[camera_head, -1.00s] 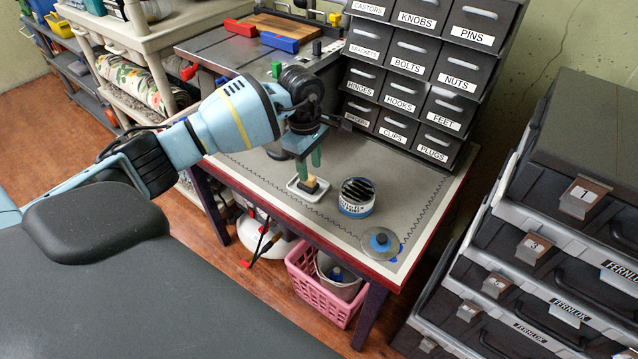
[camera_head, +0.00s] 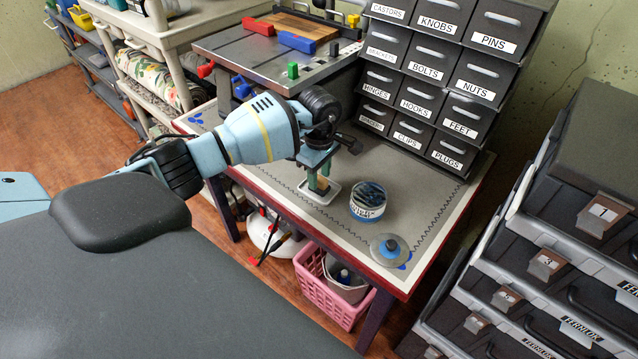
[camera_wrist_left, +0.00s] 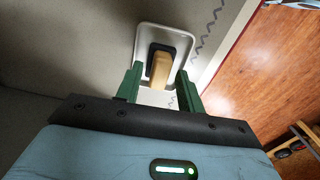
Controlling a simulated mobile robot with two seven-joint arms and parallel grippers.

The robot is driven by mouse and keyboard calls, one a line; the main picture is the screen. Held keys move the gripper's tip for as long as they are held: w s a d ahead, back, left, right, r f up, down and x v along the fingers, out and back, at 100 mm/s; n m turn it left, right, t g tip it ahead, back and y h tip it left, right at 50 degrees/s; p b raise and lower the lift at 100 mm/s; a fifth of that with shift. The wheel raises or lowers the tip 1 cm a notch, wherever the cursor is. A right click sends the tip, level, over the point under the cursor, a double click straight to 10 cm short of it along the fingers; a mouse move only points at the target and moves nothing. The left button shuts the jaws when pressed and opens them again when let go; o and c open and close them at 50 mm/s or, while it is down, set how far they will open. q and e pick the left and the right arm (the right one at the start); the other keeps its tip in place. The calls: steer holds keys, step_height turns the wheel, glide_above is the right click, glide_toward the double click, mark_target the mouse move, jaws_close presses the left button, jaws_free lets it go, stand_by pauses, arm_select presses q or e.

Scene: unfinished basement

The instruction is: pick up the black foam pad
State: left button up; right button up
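A small white tray (camera_head: 331,197) stands on the workbench. In it lies a block with a black pad (camera_wrist_left: 153,50) and a tan part (camera_wrist_left: 160,70), seen best in the left wrist view; I take the black part for the foam pad. The tray's rim also shows there (camera_wrist_left: 190,40). My left gripper (camera_head: 319,186) points down over the tray. In the left wrist view its green fingers (camera_wrist_left: 159,78) stand apart, one on each side of the tan part, with nothing clearly gripped. In the head view the fingers hide much of the block. My right gripper is not in view.
A round tin (camera_head: 368,203) with dark contents stands just right of the tray. A grey disc with a blue knob (camera_head: 390,248) lies near the front corner. Labelled drawers (camera_head: 425,105) rise behind. A pink basket (camera_head: 325,297) is under the bench (camera_head: 345,235).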

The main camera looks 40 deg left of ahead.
arm_select(q)
step_height(320, 180, down, 2)
steer(key=c, duration=0.6)
steer(key=shift+r, duration=0.1)
steer(key=shift+r, duration=0.8)
steer(key=shift+s+r, duration=0.25)
steer(key=shift+r, duration=0.65)
steer(key=s, duration=0.5)
steer(key=s+d+r, duration=0.1)
steer(key=s, duration=0.9)
steer(key=shift+s+d+r, duration=0.15)
steer(key=shift+s+r, duration=0.05)
steer(key=shift+r, duration=0.05)
